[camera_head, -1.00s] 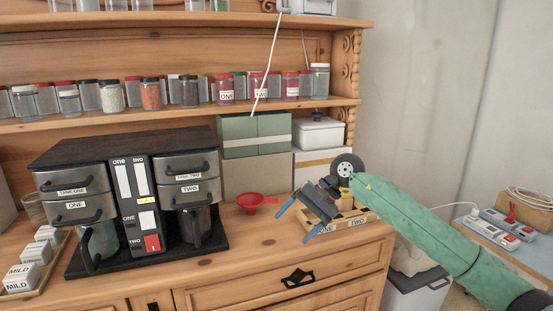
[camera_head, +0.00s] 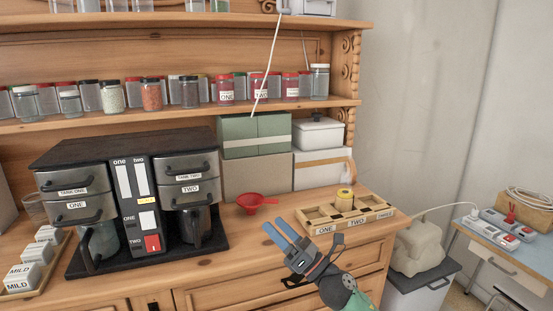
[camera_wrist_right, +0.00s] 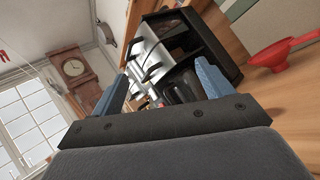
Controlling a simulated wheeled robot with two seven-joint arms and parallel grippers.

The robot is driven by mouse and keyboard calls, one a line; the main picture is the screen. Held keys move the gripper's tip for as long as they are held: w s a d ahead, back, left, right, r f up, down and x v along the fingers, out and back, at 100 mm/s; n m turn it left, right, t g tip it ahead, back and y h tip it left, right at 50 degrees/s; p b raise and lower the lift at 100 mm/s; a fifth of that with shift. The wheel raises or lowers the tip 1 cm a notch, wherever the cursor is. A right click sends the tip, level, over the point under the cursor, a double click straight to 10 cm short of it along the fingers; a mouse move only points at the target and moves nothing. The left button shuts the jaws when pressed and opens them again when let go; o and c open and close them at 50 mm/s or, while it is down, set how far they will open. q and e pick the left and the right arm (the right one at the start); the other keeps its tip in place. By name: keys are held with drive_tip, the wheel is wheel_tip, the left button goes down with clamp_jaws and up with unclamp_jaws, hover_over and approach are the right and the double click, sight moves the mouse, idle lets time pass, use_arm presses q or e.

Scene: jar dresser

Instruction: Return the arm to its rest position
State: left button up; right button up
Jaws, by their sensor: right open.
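My right gripper (camera_head: 284,237) has blue fingers and hangs over the front right part of the dresser top in the head view. Its fingers are apart and nothing shows between them. My green right arm (camera_head: 348,293) comes in from the bottom edge. In the right wrist view the two blue fingers (camera_wrist_right: 160,88) frame the black coffee machine from a distance. My left gripper is not in either view.
A wooden tray (camera_head: 331,229) with labelled compartments and a yellow roll (camera_head: 344,199) stands just behind the right gripper. A red funnel (camera_head: 256,201) and the two-sided coffee machine (camera_head: 133,180) stand to the left. Jars line the shelf above. Right of the dresser stands a bin (camera_head: 420,286).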

drive_tip(key=s+d+f+m+h, duration=0.3)
drive_tip(key=d+f+m+h, duration=0.4)
drive_tip(key=m, duration=0.3)
drive_tip(key=s+d+f+m+t+h, duration=0.1)
drive_tip(key=s+d+f+m+h, duration=0.1)
drive_tip(key=d+f+m+h, duration=0.55)
drive_tip(key=s+d+f+m+h, duration=0.25)
drive_tip(key=f+m+h, duration=0.25)
drive_tip(key=f+m, duration=0.6)
drive_tip(key=s+d+f+m+g, duration=0.1)
drive_tip(key=s+f+m+g, duration=0.35)
drive_tip(key=s, duration=0.45)
drive_tip(key=s+d+f+m+g, duration=0.25)
drive_tip(key=s+f, duration=0.25)
drive_tip(key=s, duration=0.4)
drive_tip(key=s+f+m+g, duration=0.4)
drive_tip(key=s+f+g, duration=0.1)
drive_tip(key=s, duration=0.5)
drive_tip(key=s+a+f+g, duration=0.1)
drive_tip(key=a+f, duration=0.1)
drive_tip(key=f, duration=1.5)
drive_tip(key=s+a+f, duration=0.1)
drive_tip(key=s+f, duration=0.1)
drive_tip(key=f, duration=1.5)
drive_tip(key=shift+s+a+f+g, duration=0.25)
drive_tip(key=shift+a+f+g, duration=0.1)
drive_tip(key=shift+a+g, duration=0.05)
drive_tip(key=shift+n, duration=0.25)
